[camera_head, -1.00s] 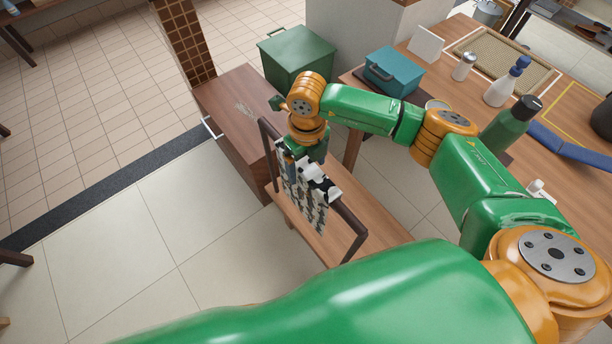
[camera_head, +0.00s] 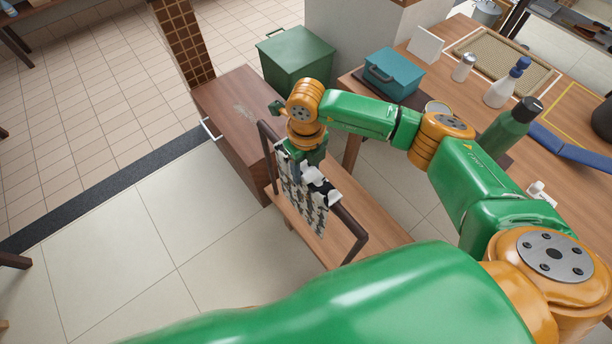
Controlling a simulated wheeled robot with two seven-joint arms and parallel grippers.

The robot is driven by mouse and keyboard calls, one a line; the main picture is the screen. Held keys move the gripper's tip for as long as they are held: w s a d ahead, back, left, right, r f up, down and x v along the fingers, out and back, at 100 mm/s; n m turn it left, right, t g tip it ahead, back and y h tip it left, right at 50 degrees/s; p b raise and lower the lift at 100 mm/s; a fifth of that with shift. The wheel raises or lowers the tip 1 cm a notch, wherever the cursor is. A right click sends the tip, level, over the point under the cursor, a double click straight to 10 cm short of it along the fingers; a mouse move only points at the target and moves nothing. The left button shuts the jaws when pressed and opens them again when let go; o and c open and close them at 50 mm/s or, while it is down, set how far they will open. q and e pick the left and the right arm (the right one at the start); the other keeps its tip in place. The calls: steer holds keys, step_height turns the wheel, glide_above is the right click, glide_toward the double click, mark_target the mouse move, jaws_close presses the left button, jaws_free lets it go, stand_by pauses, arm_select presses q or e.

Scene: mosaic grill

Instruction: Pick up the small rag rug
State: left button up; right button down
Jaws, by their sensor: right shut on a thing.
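The small rag rug (camera_head: 308,203), patterned in black, white and grey, hangs over the dark rail (camera_head: 345,222) of a low wooden rack. My right gripper (camera_head: 298,172) is at the rug's upper left part, shut on it. The fingertips are largely hidden by the wrist and the rug. The rug still lies along the rail, and I cannot tell whether it is clear of it. The large green arm across the bottom hides the near floor. My left gripper is not in view.
A brown wooden cabinet (camera_head: 235,115) stands just left of the rack. A green bin (camera_head: 296,58) is behind it. The table at right holds a teal box (camera_head: 394,72), a green bottle (camera_head: 514,128) and a spray bottle (camera_head: 508,84). Tiled floor at left is free.

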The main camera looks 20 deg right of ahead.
step_height(320, 180, up, 28)
stand_by(0.3)
stand_by(0.4)
stand_by(0.5)
steer(key=c, duration=1.1)
jaws_free()
jaws_close()
